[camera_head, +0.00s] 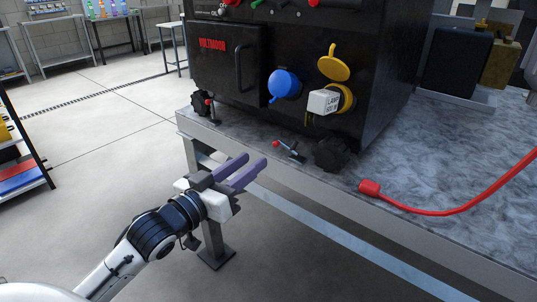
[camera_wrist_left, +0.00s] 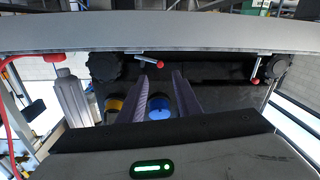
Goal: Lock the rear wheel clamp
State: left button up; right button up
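A black cart-like box stands on the grey table on black wheels. One wheel clamp, a small lever with a red knob (camera_head: 276,143), is beside the right wheel (camera_head: 332,153); it also shows in the left wrist view (camera_wrist_left: 148,62). A second red-knobbed clamp (camera_head: 211,109) is at the left wheel (camera_head: 201,100) and shows at right in the wrist view (camera_wrist_left: 257,72). I cannot tell which is the rear one. My left gripper (camera_head: 254,160) has its purple fingers apart and empty, in front of the table edge, short of the right-hand clamp. My right gripper is out of view.
A red cable with a plug (camera_head: 369,188) lies on the table (camera_head: 440,225) at right. The floor in front is clear.

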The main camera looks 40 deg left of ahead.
aim_at(275, 145)
pick_arm(q)
jog(key=w+b, duration=0.1)
jog(key=w, duration=0.7)
jog(key=shift+f, duration=0.1)
jog(key=shift+c, duration=0.3)
grip_shut()
